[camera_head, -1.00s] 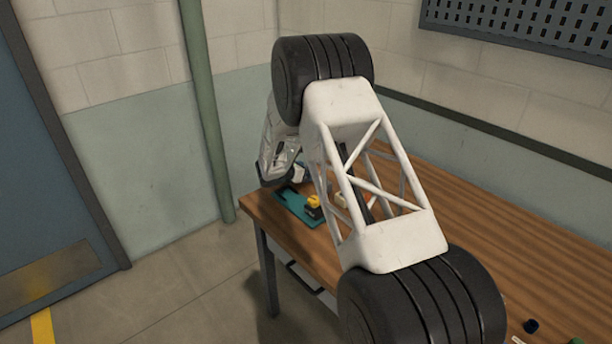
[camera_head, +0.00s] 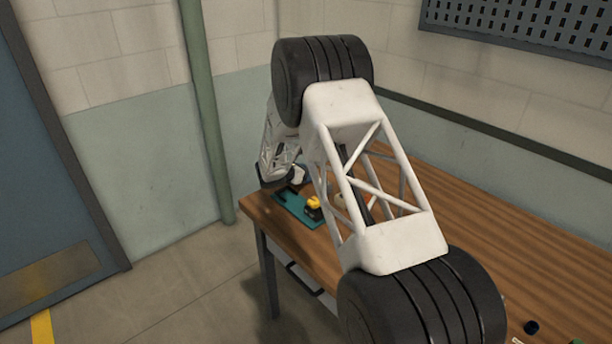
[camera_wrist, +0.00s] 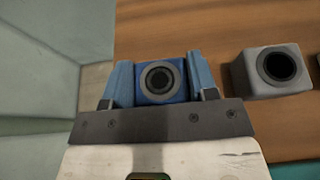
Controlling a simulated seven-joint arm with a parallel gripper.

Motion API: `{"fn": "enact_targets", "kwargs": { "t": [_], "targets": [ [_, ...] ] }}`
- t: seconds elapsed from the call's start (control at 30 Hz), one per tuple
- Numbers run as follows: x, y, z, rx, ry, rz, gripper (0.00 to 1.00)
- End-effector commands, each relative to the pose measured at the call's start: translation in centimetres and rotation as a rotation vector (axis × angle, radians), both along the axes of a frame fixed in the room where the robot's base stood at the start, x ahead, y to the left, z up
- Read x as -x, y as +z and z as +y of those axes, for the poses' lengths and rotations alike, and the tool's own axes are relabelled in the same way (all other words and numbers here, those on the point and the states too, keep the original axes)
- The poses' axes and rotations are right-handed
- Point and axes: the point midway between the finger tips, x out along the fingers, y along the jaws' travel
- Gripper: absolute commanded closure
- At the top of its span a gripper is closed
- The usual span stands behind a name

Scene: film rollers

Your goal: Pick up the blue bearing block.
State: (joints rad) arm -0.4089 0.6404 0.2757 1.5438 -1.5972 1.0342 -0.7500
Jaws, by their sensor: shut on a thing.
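The blue bearing block (camera_wrist: 150,84) is in the middle of the wrist view, a small cube with a dark round bore. My gripper (camera_wrist: 161,76) has its two blue fingers on either side of the block and is shut on it. The wrist view does not clearly show whether the block is clear of the table. In the head view my arm covers much of the work area, and I cannot make out the blue block there.
A grey block (camera_wrist: 272,70) with a dark bore sits right of the gripper on the wooden table (camera_head: 490,235). A teal tray (camera_head: 292,208) with a yellow and black item (camera_head: 313,206) lies near the table's left edge. A small dark object (camera_head: 531,327) is at the front right.

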Motion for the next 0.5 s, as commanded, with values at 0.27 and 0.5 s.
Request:
{"fn": "enact_targets", "kwargs": {
  "t": [0.27,0.5],
  "targets": [
    [0.0,0.9,0.0,0.0,0.0,-0.001,0.85],
    [-0.1,3.7,0.0,-0.001,0.0,-0.004,0.85]
  ]
}}
